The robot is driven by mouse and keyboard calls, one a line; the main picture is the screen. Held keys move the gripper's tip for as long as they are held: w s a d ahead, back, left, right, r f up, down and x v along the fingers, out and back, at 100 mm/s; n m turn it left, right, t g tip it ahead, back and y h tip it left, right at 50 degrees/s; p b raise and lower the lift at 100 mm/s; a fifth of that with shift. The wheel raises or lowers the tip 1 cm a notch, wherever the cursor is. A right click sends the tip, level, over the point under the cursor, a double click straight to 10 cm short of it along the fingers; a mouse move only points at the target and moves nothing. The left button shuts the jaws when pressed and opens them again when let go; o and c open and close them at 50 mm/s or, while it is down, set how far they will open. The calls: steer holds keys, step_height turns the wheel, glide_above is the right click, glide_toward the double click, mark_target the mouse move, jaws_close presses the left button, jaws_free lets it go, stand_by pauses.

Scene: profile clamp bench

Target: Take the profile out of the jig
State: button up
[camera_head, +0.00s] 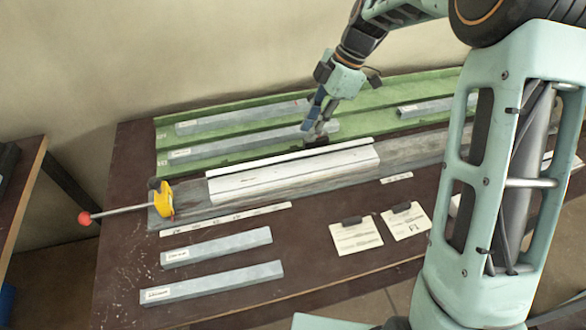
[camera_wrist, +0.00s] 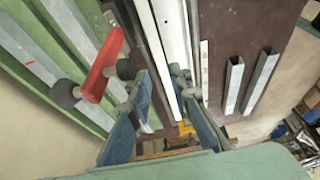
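The white profile (camera_head: 295,173) lies lengthwise in the long grey jig (camera_head: 188,208), with a thin white strip (camera_head: 290,157) along its far side. In the wrist view the white profile (camera_wrist: 171,40) runs between my finger pads. A yellow clamp (camera_head: 163,200) with a red-ball lever (camera_head: 85,217) stands at the jig's left end; its yellow part shows low in the wrist view (camera_wrist: 186,128). My gripper (camera_head: 316,132) is above the jig's far side, fingers apart (camera_wrist: 166,92). I cannot tell whether they touch the profile.
A red bar with black knobs (camera_wrist: 101,68) is close beside my gripper. A green rack (camera_head: 160,135) with grey profiles (camera_head: 240,118) lies behind the jig. Two grey profiles (camera_head: 217,247) (camera_head: 212,283) and two label cards (camera_head: 356,236) (camera_head: 407,221) lie in front on the brown table (camera_head: 120,250).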

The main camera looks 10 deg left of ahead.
mark_target(294, 154)
steer(key=x, duration=0.3)
steer(key=shift+f, duration=0.2)
steer(key=shift+p+x, duration=0.5)
steer(key=shift+x, duration=2.25)
steer(key=shift+a+r, duration=0.1)
steer(key=shift+a, duration=0.1)
steer(key=shift+c, duration=0.4)
jaws_close()
steer(key=shift+r, duration=0.1)
